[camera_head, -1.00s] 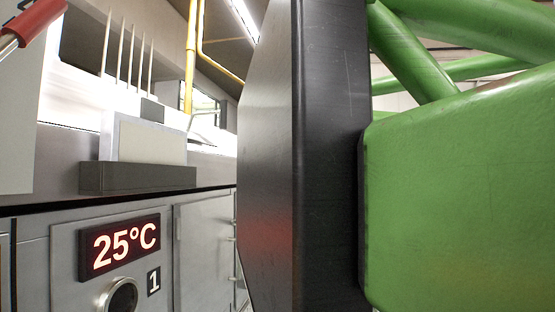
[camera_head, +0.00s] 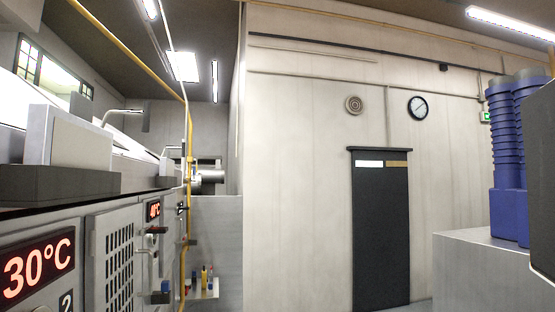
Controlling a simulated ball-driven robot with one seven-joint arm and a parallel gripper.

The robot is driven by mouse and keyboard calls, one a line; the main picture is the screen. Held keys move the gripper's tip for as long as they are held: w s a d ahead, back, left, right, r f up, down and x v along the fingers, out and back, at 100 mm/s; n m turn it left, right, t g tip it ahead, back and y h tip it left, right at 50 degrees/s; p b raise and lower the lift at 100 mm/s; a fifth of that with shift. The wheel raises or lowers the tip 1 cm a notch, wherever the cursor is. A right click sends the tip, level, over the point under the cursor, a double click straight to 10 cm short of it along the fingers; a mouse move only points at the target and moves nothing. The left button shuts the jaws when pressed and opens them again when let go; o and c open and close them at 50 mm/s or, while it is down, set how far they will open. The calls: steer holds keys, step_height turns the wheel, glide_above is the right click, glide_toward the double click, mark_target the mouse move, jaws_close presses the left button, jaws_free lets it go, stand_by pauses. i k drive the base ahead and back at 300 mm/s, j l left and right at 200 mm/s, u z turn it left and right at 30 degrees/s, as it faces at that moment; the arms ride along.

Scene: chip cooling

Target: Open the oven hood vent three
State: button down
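A grey row of oven units runs along the left side. The nearest unit has a red-lit display (camera_head: 38,268) reading 30°C and a plate with the number 2 (camera_head: 66,303), cut by the bottom edge. Beyond it is a slotted grey panel (camera_head: 119,262). Farther along is a second, smaller lit display (camera_head: 153,210), too small to read surely. Dark-ended handles (camera_head: 159,292) stick out near it. I cannot tell which part is hood vent three or whether it is open. My gripper is not in view.
A dark door (camera_head: 381,230) stands in the pale wall ahead, below a clock (camera_head: 418,107). Blue ribbed columns (camera_head: 510,160) stand on a grey block (camera_head: 490,270) at the right. A yellow pipe (camera_head: 188,170) runs down beside the ovens. Small bottles (camera_head: 207,280) sit on a shelf.

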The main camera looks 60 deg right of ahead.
mark_target(183, 145)
steer(key=i+l+z, duration=0.35)
steer(key=i+l, duration=0.3)
steer(key=l, duration=0.25)
steer(key=i+l+z, duration=0.35)
steer(key=i+l, duration=0.4)
